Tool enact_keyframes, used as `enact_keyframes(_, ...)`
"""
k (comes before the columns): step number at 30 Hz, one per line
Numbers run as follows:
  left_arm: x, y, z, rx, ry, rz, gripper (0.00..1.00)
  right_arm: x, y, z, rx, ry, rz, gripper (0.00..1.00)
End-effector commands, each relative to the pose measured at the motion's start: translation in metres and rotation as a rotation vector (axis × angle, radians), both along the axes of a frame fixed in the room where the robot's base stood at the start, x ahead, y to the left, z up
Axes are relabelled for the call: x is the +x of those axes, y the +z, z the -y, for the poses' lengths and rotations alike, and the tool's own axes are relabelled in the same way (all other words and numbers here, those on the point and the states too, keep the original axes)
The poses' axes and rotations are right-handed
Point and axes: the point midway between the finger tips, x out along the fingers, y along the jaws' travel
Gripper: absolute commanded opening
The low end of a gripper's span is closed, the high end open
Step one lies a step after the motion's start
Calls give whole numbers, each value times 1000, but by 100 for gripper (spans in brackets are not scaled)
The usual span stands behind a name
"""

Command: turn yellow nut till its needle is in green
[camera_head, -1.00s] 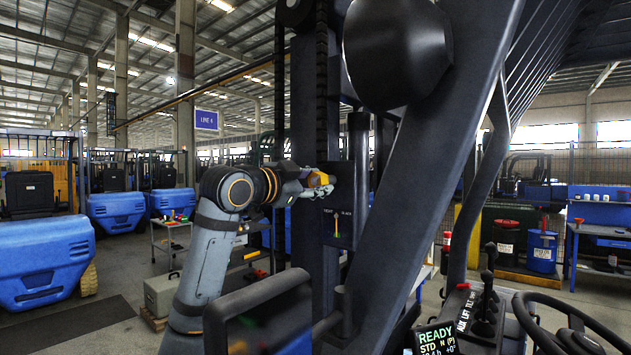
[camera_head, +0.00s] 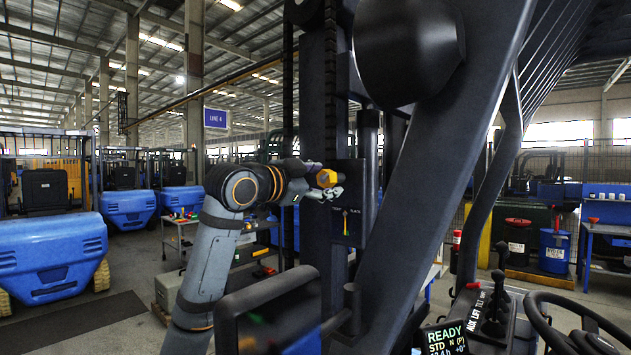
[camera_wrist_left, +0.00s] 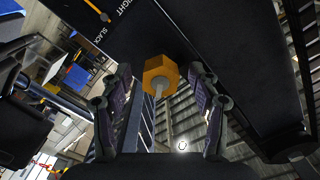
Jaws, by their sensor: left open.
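The yellow hex nut (camera_head: 326,178) sits on the front of the dark mast plate (camera_head: 349,178). In the left wrist view the nut (camera_wrist_left: 160,75) shows with a pale rod end in its middle. My left gripper (camera_head: 330,192) is at the nut. In the wrist view its two fingers (camera_wrist_left: 160,98) are spread apart, one on each side of the nut, with clear gaps and no contact visible. My right gripper does not show.
Printed "SLACK" and "TIGHT" labels (camera_wrist_left: 124,7) show near the needle in the wrist view. A thick slanted dark beam (camera_head: 440,170) stands right of the plate. A black rail (camera_head: 265,293) crosses below my left arm. A steering wheel (camera_head: 570,318) and levers are at the lower right.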

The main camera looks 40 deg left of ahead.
Motion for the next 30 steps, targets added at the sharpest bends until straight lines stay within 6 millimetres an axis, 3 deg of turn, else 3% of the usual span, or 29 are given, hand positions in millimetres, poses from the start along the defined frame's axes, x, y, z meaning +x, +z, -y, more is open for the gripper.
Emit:
enact_keyframes(6, -38, 0, -5, 10, 8, -1, 62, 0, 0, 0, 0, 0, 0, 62)
enact_keyframes(12, -58, 0, -6, 7, 6, 2, 62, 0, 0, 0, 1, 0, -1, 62)
enact_keyframes(30, -66, 1, -4, 2, 0, 0, 62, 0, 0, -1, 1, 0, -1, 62)
